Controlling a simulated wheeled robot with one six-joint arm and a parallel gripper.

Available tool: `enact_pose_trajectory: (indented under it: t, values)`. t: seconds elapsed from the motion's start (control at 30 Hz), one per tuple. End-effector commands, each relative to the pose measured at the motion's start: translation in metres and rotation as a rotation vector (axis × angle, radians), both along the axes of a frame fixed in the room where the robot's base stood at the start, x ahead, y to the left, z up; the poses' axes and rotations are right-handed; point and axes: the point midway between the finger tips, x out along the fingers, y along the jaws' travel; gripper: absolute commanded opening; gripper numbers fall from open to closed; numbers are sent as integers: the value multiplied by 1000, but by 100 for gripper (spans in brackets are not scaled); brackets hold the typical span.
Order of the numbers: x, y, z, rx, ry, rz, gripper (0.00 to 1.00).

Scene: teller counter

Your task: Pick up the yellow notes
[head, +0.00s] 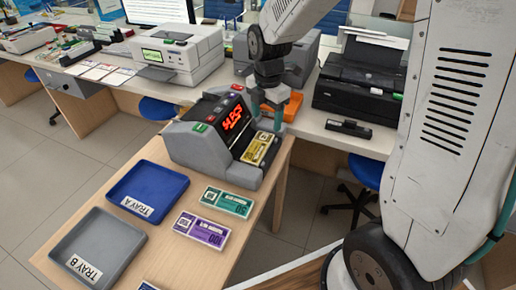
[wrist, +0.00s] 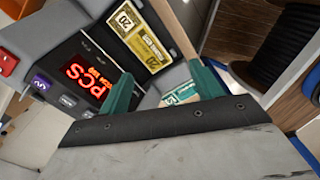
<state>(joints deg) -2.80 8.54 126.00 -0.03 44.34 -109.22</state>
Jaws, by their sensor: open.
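The yellow notes (head: 259,149) lie as a bundle in the front slot of the grey note counter (head: 189,146), beside its lit red display. In the wrist view the yellow notes (wrist: 139,41) show a "20" mark and lie beyond my fingertips. My gripper (wrist: 165,82) is open, with its two green fingers apart and nothing between them. In the head view my gripper (head: 268,106) hangs just above and behind the notes, near the counter's right side. I cannot tell the exact height between fingers and notes.
Green notes (head: 227,201) and purple notes (head: 201,229) lie on the wooden table in front of the counter. Blue tray A (head: 176,188) and grey tray B (head: 125,241) look empty at left. A printer (head: 359,82) stands on the desk behind.

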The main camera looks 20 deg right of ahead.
Motion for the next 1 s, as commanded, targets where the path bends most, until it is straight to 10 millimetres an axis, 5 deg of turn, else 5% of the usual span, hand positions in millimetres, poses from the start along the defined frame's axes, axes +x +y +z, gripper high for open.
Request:
enact_pose_trajectory:
  t: [0.1,0.3,1.0]
  values:
    - [20,4,-32,-3,16,196,65]
    - [36,6,-59,-4,19,377,65]
    - [44,6,-138,-4,20,401,65]
